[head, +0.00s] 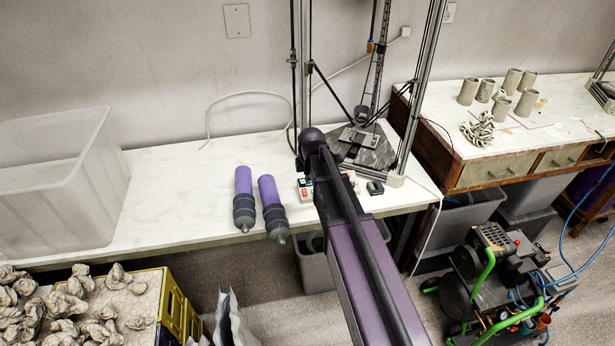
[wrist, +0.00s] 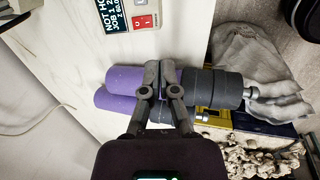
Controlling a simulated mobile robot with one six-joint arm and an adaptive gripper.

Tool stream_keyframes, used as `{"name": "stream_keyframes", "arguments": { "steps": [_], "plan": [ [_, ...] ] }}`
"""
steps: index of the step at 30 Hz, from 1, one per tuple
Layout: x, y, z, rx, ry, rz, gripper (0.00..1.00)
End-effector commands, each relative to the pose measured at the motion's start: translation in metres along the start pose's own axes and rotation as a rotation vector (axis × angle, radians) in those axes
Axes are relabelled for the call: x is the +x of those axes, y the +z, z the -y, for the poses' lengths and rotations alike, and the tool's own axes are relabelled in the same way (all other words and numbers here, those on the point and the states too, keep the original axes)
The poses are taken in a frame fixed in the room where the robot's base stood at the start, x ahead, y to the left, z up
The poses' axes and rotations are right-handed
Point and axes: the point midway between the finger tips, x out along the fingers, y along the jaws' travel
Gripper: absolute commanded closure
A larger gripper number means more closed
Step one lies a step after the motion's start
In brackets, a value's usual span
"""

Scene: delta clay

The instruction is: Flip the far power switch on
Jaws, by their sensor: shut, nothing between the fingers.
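A small pale control box (head: 305,190) with red parts sits near the table's front edge, beside my arm. In the wrist view the control box (wrist: 125,12) shows at the top, with a dark text display (wrist: 110,12) and a red switch (wrist: 144,21). Another red part (wrist: 140,2) is cut off by the top edge. I cannot tell either switch's position. My gripper (wrist: 160,66) is shut and empty, with its fingertips apart from the box in the picture. In the head view my arm hides the gripper.
Two purple cartridges (head: 243,182) (head: 268,190) lie left of the box; they show behind my fingers in the wrist view. A tall printer frame (head: 418,90) stands behind. A translucent bin (head: 60,190) is at left. A small dark object (head: 375,188) lies right of my arm.

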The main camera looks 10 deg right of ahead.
Motion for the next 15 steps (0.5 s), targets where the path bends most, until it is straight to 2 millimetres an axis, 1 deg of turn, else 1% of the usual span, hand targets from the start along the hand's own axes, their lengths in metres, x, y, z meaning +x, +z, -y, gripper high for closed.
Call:
{"name": "stream_keyframes", "arguments": {
  "steps": [1,6,15],
  "plan": [
    [-0.009,0.000,0.001,0.000,0.000,0.000,1.00],
    [-0.025,0.000,0.004,0.000,0.000,0.000,1.00],
    [-0.043,0.000,0.008,0.000,0.000,0.000,1.00]
  ]
}}
